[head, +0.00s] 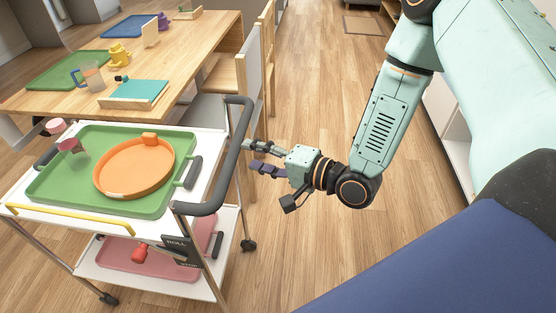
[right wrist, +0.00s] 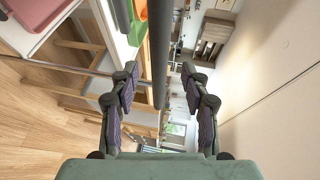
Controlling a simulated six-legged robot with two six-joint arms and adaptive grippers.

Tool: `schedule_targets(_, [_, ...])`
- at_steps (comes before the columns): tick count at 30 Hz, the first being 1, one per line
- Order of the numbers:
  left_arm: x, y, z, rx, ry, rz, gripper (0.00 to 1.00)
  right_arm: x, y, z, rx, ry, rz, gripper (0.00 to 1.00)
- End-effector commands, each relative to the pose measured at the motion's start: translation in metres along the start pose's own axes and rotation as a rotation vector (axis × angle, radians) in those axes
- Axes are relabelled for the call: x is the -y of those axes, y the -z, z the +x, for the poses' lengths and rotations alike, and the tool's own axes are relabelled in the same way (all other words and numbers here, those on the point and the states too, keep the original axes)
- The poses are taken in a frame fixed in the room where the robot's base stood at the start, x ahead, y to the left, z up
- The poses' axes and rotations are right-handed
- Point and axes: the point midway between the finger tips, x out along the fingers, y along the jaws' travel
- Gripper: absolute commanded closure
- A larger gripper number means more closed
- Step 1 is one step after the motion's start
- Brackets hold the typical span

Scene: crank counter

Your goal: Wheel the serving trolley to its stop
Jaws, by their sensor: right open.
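The white serving trolley (head: 112,216) stands at the left in the head view. Its dark grey push handle (head: 237,150) curves along its right side and also shows in the right wrist view (right wrist: 160,45). My right gripper (head: 252,156) is open just right of the handle, fingers pointing at it. In the right wrist view my open right gripper (right wrist: 160,80) has the handle bar lined up between its two fingers; nothing is gripped. My left gripper is out of view.
The top shelf holds a green tray (head: 60,190) with an orange round tray (head: 134,168) and a cup (head: 72,148). A pink tray (head: 120,258) lies below. A wooden table (head: 190,60) and chairs (head: 228,75) stand behind. Wooden floor (head: 300,100) is clear right of the trolley.

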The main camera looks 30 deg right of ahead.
Motion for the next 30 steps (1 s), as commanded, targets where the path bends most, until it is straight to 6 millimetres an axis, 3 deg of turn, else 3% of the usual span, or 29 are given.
schedule_targets(15, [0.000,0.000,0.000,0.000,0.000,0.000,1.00,0.000,0.002,-0.044,-0.003,0.001,0.003,0.53])
schedule_targets(30, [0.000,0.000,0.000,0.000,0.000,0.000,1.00,0.000,0.000,-0.051,0.001,0.001,0.000,0.53])
